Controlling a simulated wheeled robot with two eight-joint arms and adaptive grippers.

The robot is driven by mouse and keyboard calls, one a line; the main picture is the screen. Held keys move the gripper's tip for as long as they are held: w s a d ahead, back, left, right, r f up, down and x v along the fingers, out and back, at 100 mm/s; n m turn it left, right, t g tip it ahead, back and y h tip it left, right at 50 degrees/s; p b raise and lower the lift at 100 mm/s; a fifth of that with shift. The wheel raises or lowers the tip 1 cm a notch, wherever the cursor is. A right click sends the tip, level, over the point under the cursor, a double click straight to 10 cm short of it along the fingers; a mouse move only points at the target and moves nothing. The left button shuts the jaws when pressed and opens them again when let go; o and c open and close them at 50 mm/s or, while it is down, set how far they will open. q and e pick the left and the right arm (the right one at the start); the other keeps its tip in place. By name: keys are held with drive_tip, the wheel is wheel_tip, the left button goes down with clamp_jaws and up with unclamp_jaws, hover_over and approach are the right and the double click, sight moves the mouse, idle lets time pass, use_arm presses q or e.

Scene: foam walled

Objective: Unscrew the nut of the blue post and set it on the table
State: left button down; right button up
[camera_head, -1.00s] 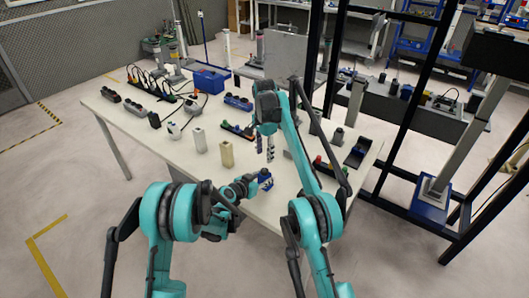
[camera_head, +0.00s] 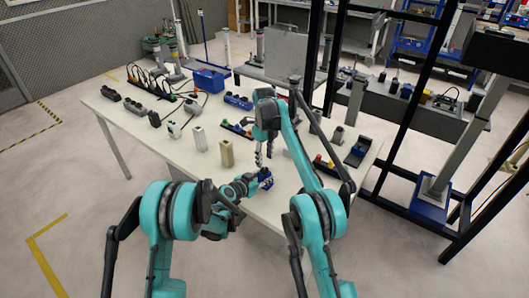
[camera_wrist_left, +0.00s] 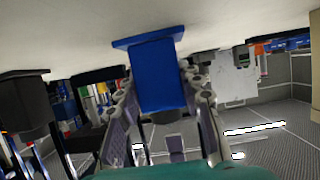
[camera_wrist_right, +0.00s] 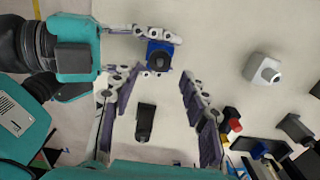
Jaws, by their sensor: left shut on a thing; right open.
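The blue post (camera_head: 265,179) stands near the front edge of the table. In the right wrist view, the blue post (camera_wrist_right: 168,47) carries a dark nut (camera_wrist_right: 157,67) on its top. My left gripper (camera_head: 252,184) comes in low from the left and is shut on the post's blue body. The left wrist view shows the blue body (camera_wrist_left: 158,85) between its two fingers. My right gripper (camera_head: 263,157) is above the post, pointing down, open and empty. In the right wrist view its fingertips (camera_wrist_right: 159,78) lie on either side of the nut, apart from it.
A black block (camera_wrist_right: 145,122) shows between my right fingers. Bare tabletop lies left of the post.

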sight(265, 176)
drive_tip(key=shift+f, duration=2.5)
